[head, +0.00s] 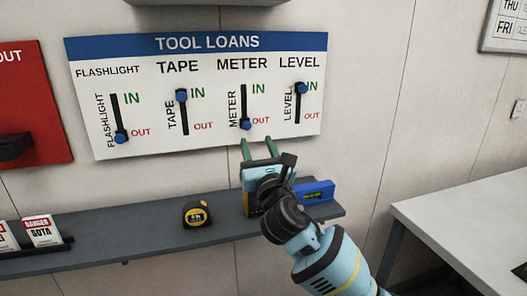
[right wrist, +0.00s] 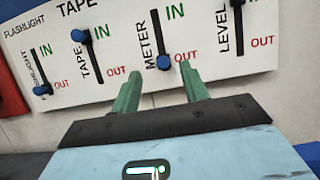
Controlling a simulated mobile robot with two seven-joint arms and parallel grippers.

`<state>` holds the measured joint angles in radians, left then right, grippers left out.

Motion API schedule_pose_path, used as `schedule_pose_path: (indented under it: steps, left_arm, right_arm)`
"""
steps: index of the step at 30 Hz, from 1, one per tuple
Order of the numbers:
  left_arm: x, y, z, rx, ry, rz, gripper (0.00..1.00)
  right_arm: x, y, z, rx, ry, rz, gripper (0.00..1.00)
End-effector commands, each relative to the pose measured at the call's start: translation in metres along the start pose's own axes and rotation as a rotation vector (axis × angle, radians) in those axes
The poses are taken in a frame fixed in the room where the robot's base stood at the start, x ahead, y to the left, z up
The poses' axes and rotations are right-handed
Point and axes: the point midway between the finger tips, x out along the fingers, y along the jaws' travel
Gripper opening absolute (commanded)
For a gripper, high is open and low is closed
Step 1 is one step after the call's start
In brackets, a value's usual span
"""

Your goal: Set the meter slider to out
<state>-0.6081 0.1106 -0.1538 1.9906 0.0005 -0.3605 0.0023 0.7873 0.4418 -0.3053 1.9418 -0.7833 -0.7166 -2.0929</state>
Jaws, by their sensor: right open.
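The tool loans board (head: 200,142) hangs on the wall with four labelled sliders. The meter slider's blue knob (head: 246,124) is at the bottom of its slot, beside the red OUT label. In the right wrist view the meter knob (right wrist: 163,62) shows just beyond my fingertips, between them. My right gripper (head: 258,148) is open, its green fingers pointing up at the board's lower edge below the meter slider. It also shows in the right wrist view (right wrist: 176,80), with nothing between its fingers. I cannot tell whether a finger touches the knob. My left gripper is out of view.
The flashlight knob (head: 121,136) is down at OUT; the tape knob (head: 181,96) and level knob (head: 301,88) are up at IN. A grey shelf (head: 140,233) below holds a tape measure (head: 197,214) and a blue level (head: 313,192). A white table (head: 470,215) stands right.

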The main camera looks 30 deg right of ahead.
Motion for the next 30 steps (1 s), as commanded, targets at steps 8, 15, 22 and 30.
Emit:
schedule_pose_path:
  steps: [8,15,22,30]
  left_arm:
    - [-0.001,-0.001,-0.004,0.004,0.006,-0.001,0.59]
    - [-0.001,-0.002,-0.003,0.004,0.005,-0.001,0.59]
    - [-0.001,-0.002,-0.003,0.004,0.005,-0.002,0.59]
    - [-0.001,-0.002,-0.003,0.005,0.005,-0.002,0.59]
  right_arm:
    - [-0.028,0.000,0.012,0.000,0.000,0.000,0.44]
    - [-0.032,0.000,0.013,0.000,0.001,-0.001,0.44]
    - [-0.032,0.000,0.013,0.000,0.000,-0.001,0.44]
    - [-0.040,-0.001,-0.001,0.059,0.041,-0.007,0.44]
